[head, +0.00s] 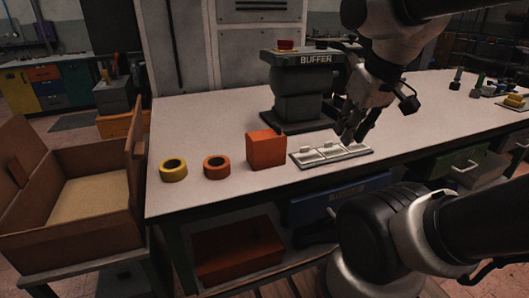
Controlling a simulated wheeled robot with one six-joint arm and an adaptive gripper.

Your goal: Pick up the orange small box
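The orange small box (266,150) stands upright on the white workbench, right of an orange tape roll and left of a white tray. My gripper (354,137) is right of the box, above the right end of the tray, pointing down. Its fingers look apart, with nothing seen between them. It is not touching the box.
A yellow tape roll (173,169) and an orange tape roll (216,167) lie left of the box. The white tray (306,159) holds small pale pieces. A grey machine labelled BUFFER (300,95) stands behind. An open cardboard box (75,232) is left of the bench.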

